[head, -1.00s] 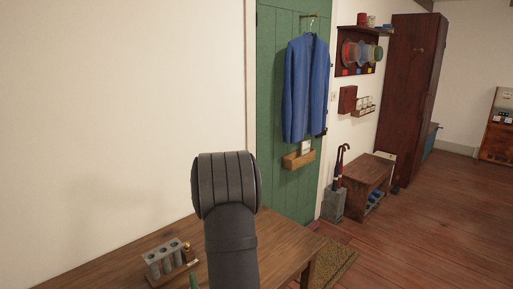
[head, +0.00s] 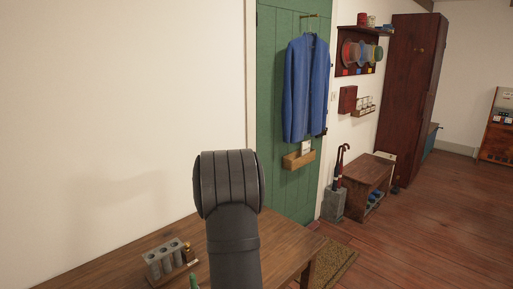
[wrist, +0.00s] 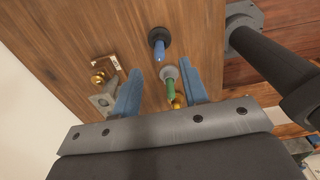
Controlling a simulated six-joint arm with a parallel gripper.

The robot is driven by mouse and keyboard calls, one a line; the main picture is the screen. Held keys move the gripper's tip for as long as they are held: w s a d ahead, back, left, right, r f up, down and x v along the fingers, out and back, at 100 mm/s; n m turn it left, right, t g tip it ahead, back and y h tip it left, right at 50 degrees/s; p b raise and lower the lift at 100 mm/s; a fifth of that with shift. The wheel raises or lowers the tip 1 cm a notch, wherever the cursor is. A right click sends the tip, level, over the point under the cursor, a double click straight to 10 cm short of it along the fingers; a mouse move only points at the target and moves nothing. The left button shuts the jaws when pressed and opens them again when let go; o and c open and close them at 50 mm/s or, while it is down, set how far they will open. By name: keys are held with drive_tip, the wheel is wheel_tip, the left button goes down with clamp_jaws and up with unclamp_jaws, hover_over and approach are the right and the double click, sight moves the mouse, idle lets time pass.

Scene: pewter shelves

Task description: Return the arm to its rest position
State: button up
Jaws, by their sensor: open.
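My arm rises in the middle of the head view, in front of the wooden table (head: 270,245). My gripper is hidden there. In the wrist view my gripper (wrist: 160,67) has its two blue fingers spread apart with nothing seen held between them. It hangs above the wooden table top (wrist: 215,95). A green piece with a grey collar (wrist: 170,88) shows between the fingers. A blue piece with a dark collar (wrist: 158,45) shows beyond the fingertips. I cannot tell whether a finger touches either piece.
A grey rack with several holes (head: 163,259) stands on the table's left part. A brass piece with a label (wrist: 104,72) shows left of the fingers. A green door with a blue jacket (head: 306,92), a bench (head: 365,178) and a wardrobe (head: 408,95) stand farther back. Open floor lies right.

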drive_tip(key=w+a, duration=0.2)
drive_tip(key=a, duration=0.9)
drive_tip(key=w+a, duration=0.3)
drive_tip(key=a, duration=0.7)
wheel_tip(320, 180, down, 7)
drive_tip(key=shift+s+f, duration=0.15)
drive_tip(key=shift+d, duration=0.1)
drive_tip(key=o, duration=1.3)
drive_tip(key=s+d+r, duration=0.1)
drive_tip(key=r, duration=0.3)
drive_tip(key=s+r+t, duration=0.1)
drive_tip(key=r, duration=0.3)
drive_tip(key=s+d+r+t, duration=0.1)
drive_tip(key=r, duration=0.3)
drive_tip(key=shift+d+r+y, duration=0.3)
drive_tip(key=s+d+r+t, duration=0.1)
drive_tip(key=s+d+r, duration=0.15)
drive_tip(key=r, duration=0.35)
drive_tip(key=s+d+r+t, duration=0.1)
drive_tip(key=s+d+r, duration=0.1)
drive_tip(key=s+r, duration=0.25)
drive_tip(key=shift+y, duration=0.3)
drive_tip(key=x, duration=0.4)
drive_tip(key=w+x, duration=0.1)
drive_tip(key=x, duration=0.4)
drive_tip(key=shift+a+r, duration=0.1)
drive_tip(key=shift+a, duration=0.15)
